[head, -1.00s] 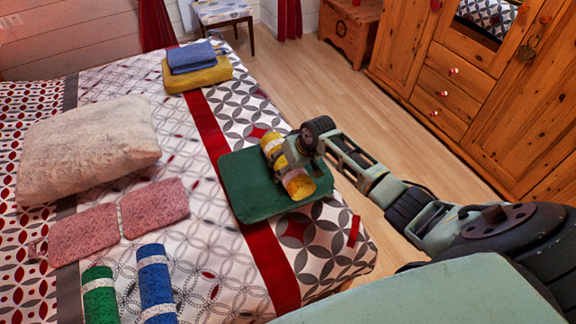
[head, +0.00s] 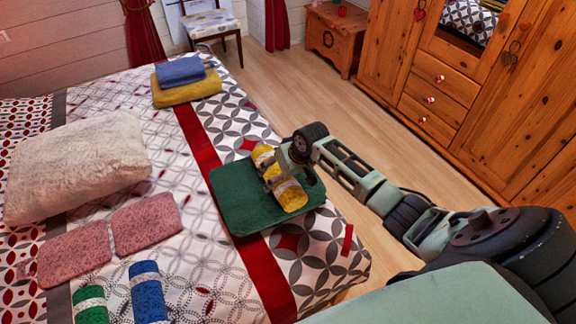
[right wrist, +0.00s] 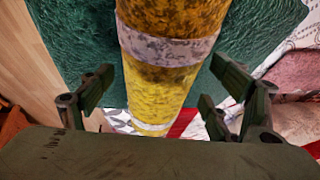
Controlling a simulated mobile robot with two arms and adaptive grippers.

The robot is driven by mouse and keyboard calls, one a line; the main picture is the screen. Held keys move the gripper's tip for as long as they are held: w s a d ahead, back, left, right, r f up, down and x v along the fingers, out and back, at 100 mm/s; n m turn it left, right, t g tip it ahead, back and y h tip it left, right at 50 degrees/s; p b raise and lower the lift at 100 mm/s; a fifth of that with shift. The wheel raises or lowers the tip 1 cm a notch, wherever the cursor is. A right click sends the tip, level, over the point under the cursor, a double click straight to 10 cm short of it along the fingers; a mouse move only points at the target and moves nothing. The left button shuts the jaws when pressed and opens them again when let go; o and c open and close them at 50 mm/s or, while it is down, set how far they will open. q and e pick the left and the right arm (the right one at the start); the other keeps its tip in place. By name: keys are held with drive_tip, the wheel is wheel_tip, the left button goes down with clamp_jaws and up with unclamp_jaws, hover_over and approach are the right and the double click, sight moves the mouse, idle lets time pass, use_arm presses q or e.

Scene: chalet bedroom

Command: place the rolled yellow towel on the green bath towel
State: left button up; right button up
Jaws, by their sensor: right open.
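The rolled yellow towel (head: 289,195), with pale bands, lies on the green bath towel (head: 238,205) near the bed's right edge. In the right wrist view the yellow roll (right wrist: 160,88) runs between the open fingers of my right gripper (right wrist: 155,100), with gaps on both sides. The green towel (right wrist: 75,35) shows behind it. My right gripper (head: 290,168) is over the roll in the head view, its arm coming from the right. My left gripper is not in view.
A folded blue towel (head: 180,70) lies on a folded mustard towel (head: 190,91) at the far end. A fluffy pillow (head: 75,165), pink pieces (head: 145,222), a green roll (head: 90,306) and a blue roll (head: 148,292) lie left. A wooden wardrobe (head: 480,110) stands right.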

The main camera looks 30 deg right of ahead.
drive_tip(key=v, duration=1)
